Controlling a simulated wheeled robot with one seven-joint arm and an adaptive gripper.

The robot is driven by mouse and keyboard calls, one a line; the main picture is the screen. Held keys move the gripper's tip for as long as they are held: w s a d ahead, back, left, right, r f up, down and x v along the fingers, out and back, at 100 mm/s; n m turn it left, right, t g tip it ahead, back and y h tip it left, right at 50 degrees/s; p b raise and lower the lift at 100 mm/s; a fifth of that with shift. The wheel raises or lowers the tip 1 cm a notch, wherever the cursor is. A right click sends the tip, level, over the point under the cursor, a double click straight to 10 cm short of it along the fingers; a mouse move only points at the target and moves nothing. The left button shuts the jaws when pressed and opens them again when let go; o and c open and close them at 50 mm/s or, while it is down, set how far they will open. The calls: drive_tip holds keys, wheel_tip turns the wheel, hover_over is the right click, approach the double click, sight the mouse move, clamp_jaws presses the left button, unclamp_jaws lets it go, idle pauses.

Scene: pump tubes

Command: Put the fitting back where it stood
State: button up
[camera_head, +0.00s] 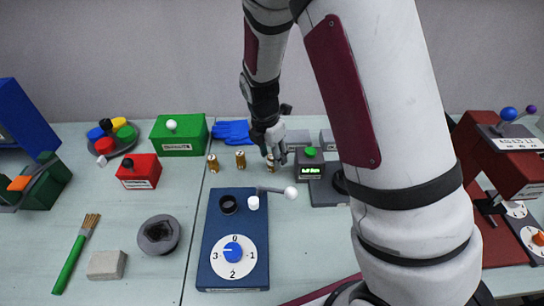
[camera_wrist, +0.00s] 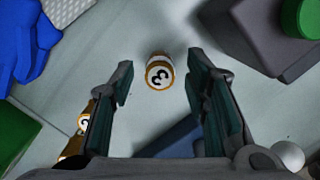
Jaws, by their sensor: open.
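Several brass fittings with white numbered tops stand in a row behind the blue dial panel. The rightmost fitting (camera_head: 271,167) is partly hidden by my gripper (camera_head: 276,148). In the wrist view this fitting (camera_wrist: 159,72), with a dark numeral like a 3, stands on the table between and just beyond the open fingers of my gripper (camera_wrist: 160,85). I see no contact with the fingers. The middle fitting (camera_head: 240,159) and the left fitting (camera_head: 213,163) stand to its left.
A grey device with a green button (camera_head: 310,152) stands close on the right. A blue glove (camera_head: 230,131) and green box (camera_head: 178,136) lie behind left.

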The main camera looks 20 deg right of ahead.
wheel_tip(320, 180, up, 11)
drive_tip(key=a, duration=0.1)
drive_tip(key=s+d+r+m+t+y, duration=0.1)
drive_tip(key=s+r+m+t, duration=0.1)
drive_tip(key=s+r+m, duration=0.85)
drive_tip(key=s+r+m+t, duration=0.1)
drive_tip(key=s+r+m, duration=0.1)
drive_tip(key=s+m, duration=0.4)
drive_tip(key=s+r+m+t, duration=0.1)
drive_tip(key=s+r+m, duration=0.1)
drive_tip(key=s+m, duration=0.5)
drive_tip(key=shift+s+d+r, duration=0.25)
drive_tip(key=shift+s, duration=0.6)
drive_tip(key=shift+y, duration=0.3)
